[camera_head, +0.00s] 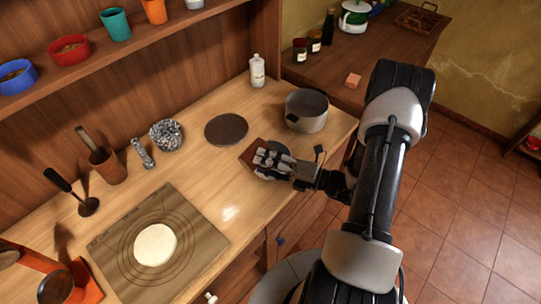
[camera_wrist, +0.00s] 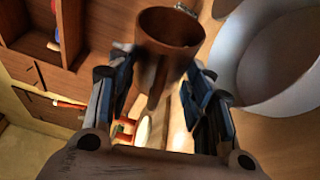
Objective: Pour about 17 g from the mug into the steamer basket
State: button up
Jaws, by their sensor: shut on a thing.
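A brown mug (camera_wrist: 172,47) is in the wrist view, with its mouth towards the top and its handle (camera_wrist: 156,84) pointing down between my fingers. My gripper (camera_wrist: 160,82) is shut on the mug at the handle side. In the head view my gripper (camera_head: 272,160) is over the counter's front part and hides most of what is below it. A brown shape just left of it is probably the mug. What is in the mug cannot be made out. I cannot tell surely which thing is the steamer basket; a silvery, petal-like metal thing (camera_head: 166,135) stands at the back.
A grey pot (camera_head: 307,112) stands right of my gripper. A dark round plate (camera_head: 227,130) and white bottle (camera_head: 258,71) are behind it. A mat (camera_head: 190,243) with pale dough (camera_head: 155,244) lies front left. The counter between mat and gripper is clear.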

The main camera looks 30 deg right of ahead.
jog(key=shift+d, duration=0.15)
jog(key=shift+w+d+r+m+t+y+p, duration=0.15)
jog(key=shift+d+r+m+t+p, duration=0.1)
jog(key=shift+m, duration=0.5)
jog(key=shift+d+r+m+t+y+p, duration=0.1)
jog(key=shift+r+m+t+y+p, duration=0.15)
jog(key=shift+m, duration=0.45)
jog(key=shift+w+d+r+m+t+y+p, duration=0.1)
jog(key=shift+d+m+t+p, duration=0.15)
jog(key=shift+m, duration=0.5)
dwell(4.1)
jog(key=n+b, duration=0.1)
jog(key=a+f+n+g, duration=0.1)
jog(key=n, duration=0.1)
jog(key=shift+s+f+n+h+b, duration=0.2)
jog(key=shift+n+h+b, duration=0.1)
jog(key=shift+h+b, duration=0.1)
jog(key=shift+a+r+n+g, duration=0.25)
jog(key=shift+a+n, duration=0.25)
